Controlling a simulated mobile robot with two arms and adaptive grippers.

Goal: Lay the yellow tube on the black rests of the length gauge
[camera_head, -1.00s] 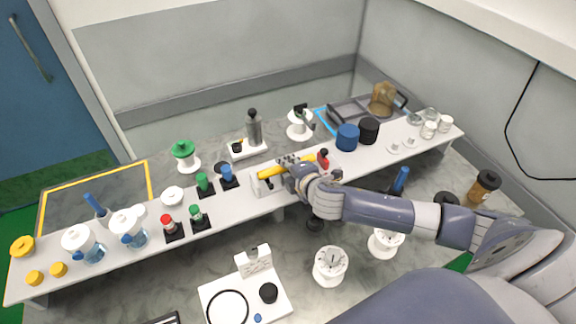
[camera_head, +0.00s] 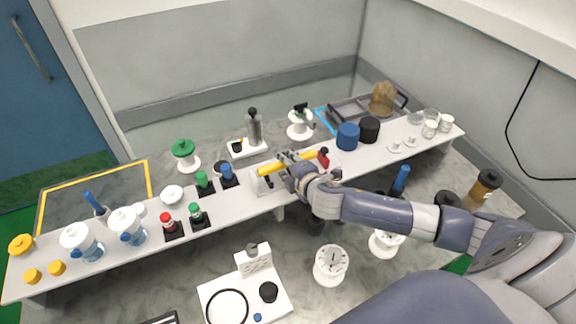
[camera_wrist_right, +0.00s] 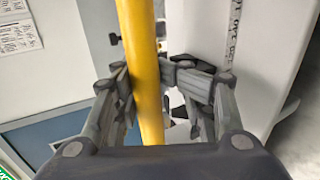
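My right gripper (camera_head: 288,165) comes in from the right in the head view. It is shut on the yellow tube (camera_head: 268,169), which is slightly tilted and lies over the length gauge. In the right wrist view the tube (camera_wrist_right: 141,60) runs between the two fingers (camera_wrist_right: 145,78). The length gauge (camera_head: 262,187) is a white block on the long shelf, with a red part at its right end. The tube seems a little above it. The black rests are mostly hidden by the tube and hand. My left gripper is out of view.
Green-topped and blue-topped items (camera_head: 227,178) stand just left of the gauge. A dark blue cup (camera_head: 347,137) and a black cup (camera_head: 369,130) stand to its right. A grey bottle on a white base (camera_head: 254,132) is behind. White dial stands (camera_head: 330,266) are in front, below the shelf.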

